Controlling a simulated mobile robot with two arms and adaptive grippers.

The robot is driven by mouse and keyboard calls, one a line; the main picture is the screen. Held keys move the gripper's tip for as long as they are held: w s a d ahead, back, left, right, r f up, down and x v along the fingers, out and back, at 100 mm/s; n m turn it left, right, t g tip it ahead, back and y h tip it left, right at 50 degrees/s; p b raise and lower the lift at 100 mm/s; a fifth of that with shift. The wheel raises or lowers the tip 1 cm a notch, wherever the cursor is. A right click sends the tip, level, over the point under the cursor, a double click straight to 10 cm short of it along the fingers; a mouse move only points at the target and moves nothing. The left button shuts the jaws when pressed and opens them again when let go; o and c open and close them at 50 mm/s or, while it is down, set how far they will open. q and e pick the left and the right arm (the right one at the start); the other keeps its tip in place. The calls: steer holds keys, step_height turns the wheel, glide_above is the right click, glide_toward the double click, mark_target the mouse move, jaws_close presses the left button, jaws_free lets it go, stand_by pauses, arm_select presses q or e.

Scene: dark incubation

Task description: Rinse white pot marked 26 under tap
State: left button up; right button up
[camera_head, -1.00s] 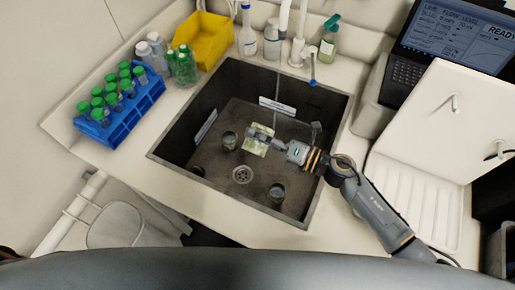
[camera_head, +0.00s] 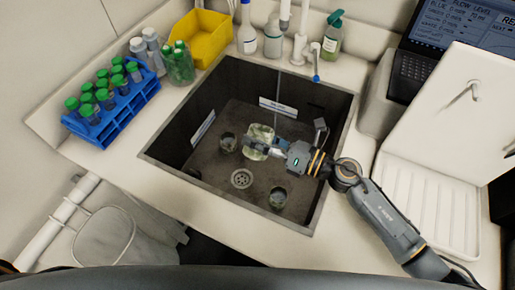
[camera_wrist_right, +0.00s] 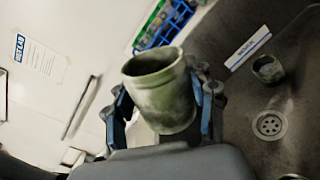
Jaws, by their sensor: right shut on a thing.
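My right gripper (camera_head: 262,146) is shut on a pale pot (camera_head: 259,134) with greenish, dirty-looking patches, inside the dark sink (camera_head: 215,165). In the right wrist view, the pot (camera_wrist_right: 160,98) is between the blue-grey fingers of the right gripper (camera_wrist_right: 165,105), tilted, with its open rim showing. No 26 can be read on it. The white tap (camera_head: 299,48) stands at the sink's back edge. A thin stream of water (camera_head: 277,100) falls from it near the pot's right side; I cannot tell if it strikes the pot. My left gripper is not in view.
Two small pots stand in the sink, at left (camera_head: 229,143) and front (camera_head: 278,197), near the drain (camera_head: 242,179). Bottles and a yellow bin (camera_head: 200,38) line the back edge. A blue tube rack (camera_head: 113,112) is left; a white drainboard (camera_head: 435,205) is right.

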stand_by(0.3)
steer(key=n+b, duration=0.1)
steer(key=b, duration=0.1)
steer(key=f+n+b, duration=0.1)
steer(key=n+b, duration=0.1)
steer(key=shift+w+d+f+b, duration=0.1)
steer(key=shift+w+f+b, duration=0.05)
steer(key=shift+f+b, duration=0.15)
steer(key=shift+n, duration=0.5)
steer(key=shift+r, duration=0.15)
